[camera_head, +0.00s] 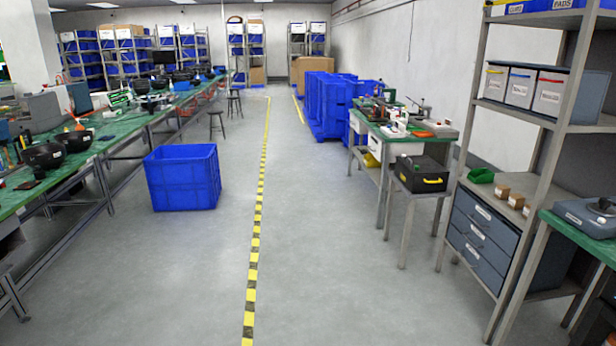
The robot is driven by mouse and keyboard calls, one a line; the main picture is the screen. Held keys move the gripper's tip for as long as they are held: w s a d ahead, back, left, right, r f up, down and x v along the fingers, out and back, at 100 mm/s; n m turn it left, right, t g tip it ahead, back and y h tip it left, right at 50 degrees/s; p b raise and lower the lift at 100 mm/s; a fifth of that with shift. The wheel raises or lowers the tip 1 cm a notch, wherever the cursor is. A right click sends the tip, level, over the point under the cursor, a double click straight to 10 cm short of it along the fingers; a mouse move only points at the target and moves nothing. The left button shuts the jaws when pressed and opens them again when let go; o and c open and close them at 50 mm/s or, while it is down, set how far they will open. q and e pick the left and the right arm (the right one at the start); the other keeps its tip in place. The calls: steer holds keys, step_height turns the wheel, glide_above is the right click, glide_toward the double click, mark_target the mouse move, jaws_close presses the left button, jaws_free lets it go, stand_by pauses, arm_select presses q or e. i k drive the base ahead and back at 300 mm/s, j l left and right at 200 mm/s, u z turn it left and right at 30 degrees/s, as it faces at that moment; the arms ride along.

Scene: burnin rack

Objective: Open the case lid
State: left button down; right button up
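A black case (422,174) with a yellow detail on its front sits on a small grey stand (412,194), right of the middle of the head view. Its lid looks shut, though it is small at this distance. Neither of my grippers shows in the head view.
A green-topped bench (397,137) with tools stands just behind the case. A metal shelf rack (538,150) with drawers stands to its right. A blue crate (183,178) is on the floor at left, by a long workbench (105,137). The grey aisle floor (315,240) is clear.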

mark_target(427, 166)
steer(key=i+z, duration=0.15)
steer(key=i, duration=0.4)
steer(key=i+z, duration=0.2)
steer(key=i, duration=0.4)
steer(key=i+z, duration=0.15)
steer(key=i, duration=0.4)
steer(key=i+j+z, duration=0.15)
steer(key=i, duration=0.4)
